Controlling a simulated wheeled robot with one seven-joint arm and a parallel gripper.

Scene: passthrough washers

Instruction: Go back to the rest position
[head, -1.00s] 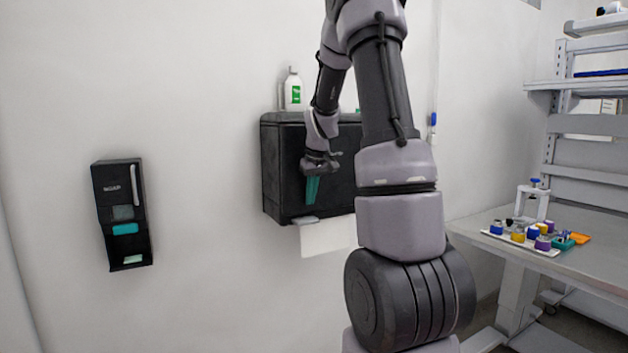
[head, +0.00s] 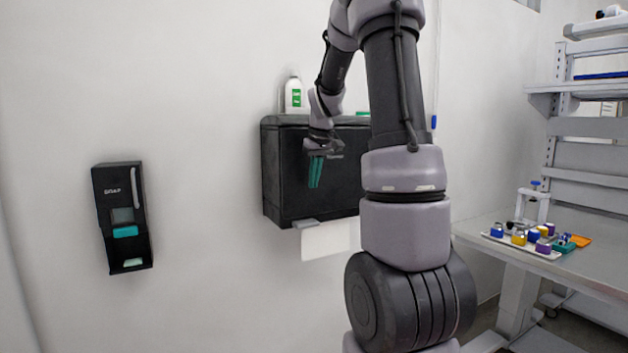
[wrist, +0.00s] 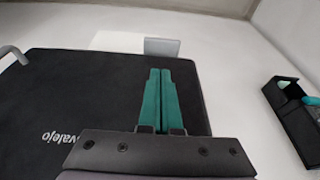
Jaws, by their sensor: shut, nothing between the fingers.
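My gripper (head: 315,172) hangs in front of the black paper towel dispenser (head: 283,190) on the wall, with its teal fingers pointing down. In the wrist view my gripper (wrist: 160,82) shows its two teal fingers side by side, shut with nothing between them. The dispenser's black face (wrist: 70,95) lies behind the fingers there. My arm hides the right part of the dispenser in the head view.
A white sheet (head: 325,240) hangs below the dispenser. A white bottle (head: 293,95) stands on top. A black soap dispenser (head: 122,218) is on the wall at left. At right, a workbench (head: 590,262) holds a tray (head: 520,246) of several small coloured items.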

